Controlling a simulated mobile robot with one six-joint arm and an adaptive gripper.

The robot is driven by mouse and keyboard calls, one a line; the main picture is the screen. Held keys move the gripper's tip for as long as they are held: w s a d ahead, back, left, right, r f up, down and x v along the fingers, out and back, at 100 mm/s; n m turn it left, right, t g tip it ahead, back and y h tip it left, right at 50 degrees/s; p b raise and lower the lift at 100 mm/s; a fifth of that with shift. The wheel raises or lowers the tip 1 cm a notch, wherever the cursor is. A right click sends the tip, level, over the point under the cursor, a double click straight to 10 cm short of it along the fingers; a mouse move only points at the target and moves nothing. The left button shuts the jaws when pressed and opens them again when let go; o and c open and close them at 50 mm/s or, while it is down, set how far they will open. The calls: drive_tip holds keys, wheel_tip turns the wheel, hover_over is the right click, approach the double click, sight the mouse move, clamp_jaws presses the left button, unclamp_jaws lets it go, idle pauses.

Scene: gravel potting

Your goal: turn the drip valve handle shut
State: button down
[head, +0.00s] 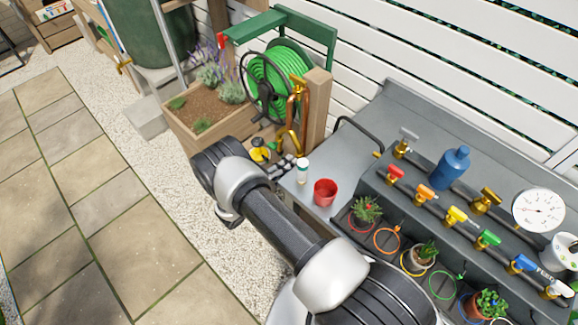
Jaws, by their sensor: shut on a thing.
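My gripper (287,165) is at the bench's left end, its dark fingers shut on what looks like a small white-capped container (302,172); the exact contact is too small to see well. Several valves with coloured handles sit on the pipes at the right: red (395,172), orange (425,191), yellow (456,215), green (487,239), blue (521,264) and white (556,288). Behind them are a grey-handled valve (407,137) and a brass-handled valve (486,200). I cannot tell which is the drip valve. My gripper is well apart from these handles.
A red cup (325,191) stands on the grey bench (345,160). A blue bottle (451,168) and a round gauge (539,210) are farther right. Potted plants and coloured rings line the front. A copper tap pipe (303,110), green hose reel (275,80) and planter (185,130) stand behind my gripper.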

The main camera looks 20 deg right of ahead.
drive_tip(key=shift+f+m, duration=0.1)
drive_tip(key=shift+m, duration=0.9)
drive_tip(key=c, duration=1.7)
unclamp_jaws()
drive_tip(key=shift+o, duration=0.2)
drive_tip(key=shift+a, duration=0.1)
drive_tip(key=v, duration=1.1)
drive_tip(key=shift+s+a, duration=0.2)
drive_tip(key=shift+a, duration=0.15)
